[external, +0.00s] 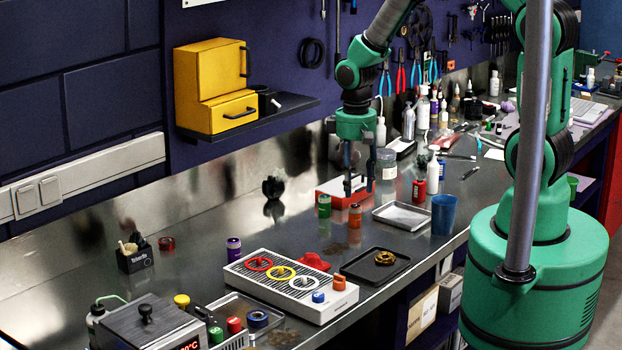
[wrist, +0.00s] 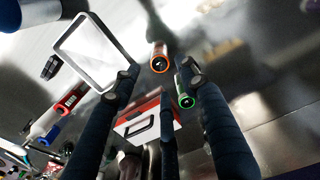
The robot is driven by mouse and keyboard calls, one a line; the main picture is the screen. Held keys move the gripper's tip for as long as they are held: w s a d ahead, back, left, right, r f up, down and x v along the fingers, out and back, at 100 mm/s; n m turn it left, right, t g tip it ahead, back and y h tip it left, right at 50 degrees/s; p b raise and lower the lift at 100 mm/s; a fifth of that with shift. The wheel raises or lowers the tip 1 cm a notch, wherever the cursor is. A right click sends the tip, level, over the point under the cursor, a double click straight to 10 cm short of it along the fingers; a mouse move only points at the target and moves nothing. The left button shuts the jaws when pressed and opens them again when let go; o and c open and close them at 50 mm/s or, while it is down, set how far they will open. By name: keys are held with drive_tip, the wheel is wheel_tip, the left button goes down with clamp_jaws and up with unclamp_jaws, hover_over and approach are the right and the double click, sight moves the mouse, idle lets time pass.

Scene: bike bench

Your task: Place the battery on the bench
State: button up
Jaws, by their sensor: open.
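I cannot tell which cylinder is the battery of the task. An orange cylinder (external: 355,217) and a green cylinder (external: 324,206) stand upright on the steel bench (external: 215,205). My gripper (external: 359,190) is open and empty, pointing down above and behind the orange cylinder. In the wrist view the orange cylinder (wrist: 159,57) shows just beyond and between my gripper's spread fingertips (wrist: 158,88). The green cylinder (wrist: 185,93) shows close by the right fingertip. I cannot tell whether it touches.
A red and white box (external: 330,190) lies just behind the cylinders. A metal tray (external: 402,215) and a blue cup (external: 443,214) stand to the right. A purple cylinder (external: 233,250) stands by a white rack (external: 262,288).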

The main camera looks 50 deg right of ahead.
drive_tip(key=shift+r, duration=1.5)
drive_tip(key=shift+r, duration=0.25)
wheel_tip(320, 180, up, 10)
drive_tip(key=t, duration=0.2)
hover_over(355, 205)
drive_tip(key=s, duration=0.2)
drive_tip(key=s+r+m+t, duration=0.1)
drive_tip(key=s+r+t, duration=0.2)
drive_tip(key=s+r, duration=1.4)
wheel_tip(355, 205, up, 3)
drive_tip(key=shift+s+r+m+t, duration=0.2)
drive_tip(key=shift+s+m+t, duration=0.1)
drive_tip(key=shift+t, duration=0.1)
drive_tip(key=shift+f, duration=0.1)
